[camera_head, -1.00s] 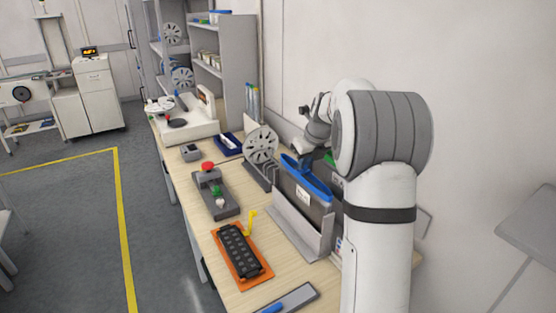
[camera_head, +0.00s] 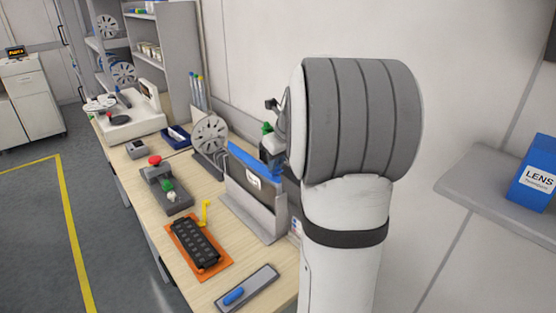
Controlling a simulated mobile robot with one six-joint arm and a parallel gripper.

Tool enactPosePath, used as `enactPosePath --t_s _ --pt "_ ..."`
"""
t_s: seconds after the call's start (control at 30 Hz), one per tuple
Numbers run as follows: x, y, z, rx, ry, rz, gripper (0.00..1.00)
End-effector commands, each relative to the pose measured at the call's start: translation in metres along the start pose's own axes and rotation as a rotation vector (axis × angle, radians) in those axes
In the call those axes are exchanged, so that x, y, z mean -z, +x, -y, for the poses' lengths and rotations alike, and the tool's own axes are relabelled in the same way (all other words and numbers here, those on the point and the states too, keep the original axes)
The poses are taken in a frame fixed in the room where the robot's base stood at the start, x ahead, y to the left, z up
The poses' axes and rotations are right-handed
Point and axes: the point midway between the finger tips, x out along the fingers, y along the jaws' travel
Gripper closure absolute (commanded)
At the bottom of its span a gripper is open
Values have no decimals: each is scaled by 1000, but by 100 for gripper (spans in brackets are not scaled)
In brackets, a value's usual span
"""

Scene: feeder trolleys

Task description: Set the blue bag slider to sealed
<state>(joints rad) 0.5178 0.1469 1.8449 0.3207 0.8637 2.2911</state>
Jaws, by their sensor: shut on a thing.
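The bag (camera_head: 247,177) stands upright in a grey holder (camera_head: 262,218) on the bench, with a blue closure strip (camera_head: 250,160) along its top edge and a white label on its front. My gripper (camera_head: 272,156) is at the right part of that strip, mostly hidden behind my own arm. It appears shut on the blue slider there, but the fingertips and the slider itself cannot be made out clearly. The slider's exact position and any sealed mark are hidden.
A reel (camera_head: 210,135) stands just behind the bag. An orange tray with a black strip (camera_head: 197,243), a control box with a red button (camera_head: 166,188) and a grey plate with a blue handle (camera_head: 246,289) lie on the bench. A shelf (camera_head: 492,203) holds a blue lens box (camera_head: 536,175).

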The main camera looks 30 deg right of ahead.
Motion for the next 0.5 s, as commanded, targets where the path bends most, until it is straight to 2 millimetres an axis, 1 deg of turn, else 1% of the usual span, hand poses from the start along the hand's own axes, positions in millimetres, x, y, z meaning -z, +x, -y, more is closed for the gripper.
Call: enactPosePath --t_s 0.03,0.07,0.3,0.5 --pt "0 0 0 1 0 0 86" --pt "0 0 0 1 0 0 84" --pt "0 0 1 1 1 0 64" --pt "0 0 1 1 1 0 64"
